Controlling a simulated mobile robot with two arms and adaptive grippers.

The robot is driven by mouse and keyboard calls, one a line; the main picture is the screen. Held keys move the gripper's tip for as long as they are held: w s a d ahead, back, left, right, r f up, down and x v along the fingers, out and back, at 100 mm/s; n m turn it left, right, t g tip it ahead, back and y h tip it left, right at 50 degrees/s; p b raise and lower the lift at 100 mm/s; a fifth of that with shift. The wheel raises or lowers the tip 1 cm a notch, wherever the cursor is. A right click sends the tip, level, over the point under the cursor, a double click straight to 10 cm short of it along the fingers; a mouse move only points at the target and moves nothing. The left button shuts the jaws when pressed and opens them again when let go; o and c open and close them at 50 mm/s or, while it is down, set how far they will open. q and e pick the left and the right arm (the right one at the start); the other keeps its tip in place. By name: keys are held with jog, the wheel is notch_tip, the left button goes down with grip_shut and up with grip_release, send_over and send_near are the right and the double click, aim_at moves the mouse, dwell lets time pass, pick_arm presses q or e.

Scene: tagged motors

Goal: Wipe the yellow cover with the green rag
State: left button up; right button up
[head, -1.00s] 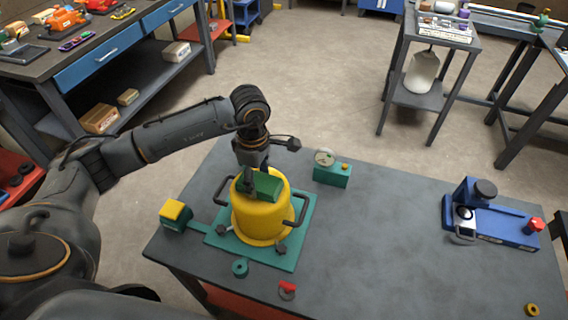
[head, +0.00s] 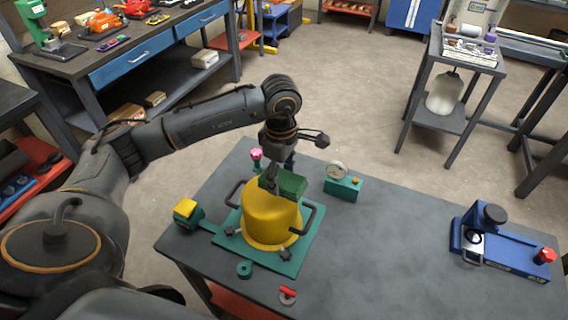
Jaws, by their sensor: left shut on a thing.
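The yellow cover (head: 268,222) stands upright on a green base plate (head: 292,262) on the grey table, with dark handles at its sides. The green rag (head: 290,185) looks like a folded block at the far right part of the cover's top. My left gripper (head: 273,186) points down over the cover and is shut on the rag. The rag overlaps the cover's top in the picture, but I cannot tell whether they touch. The fingers are partly hidden by the rag. My right gripper is not in view.
A green box with a gauge (head: 343,188) stands behind right of the cover, and a pink-topped part (head: 256,155) behind it. A yellow-topped block (head: 187,212) is at left. A green ring (head: 244,270) and red part (head: 288,295) lie in front. A blue fixture (head: 495,240) stands far right.

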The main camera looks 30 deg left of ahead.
pick_arm(q)
jog(key=shift+d+r+p, duration=0.1)
jog(key=shift+r+p, duration=0.25)
jog(key=shift+r, duration=1)
jog(key=shift+f, duration=0.15)
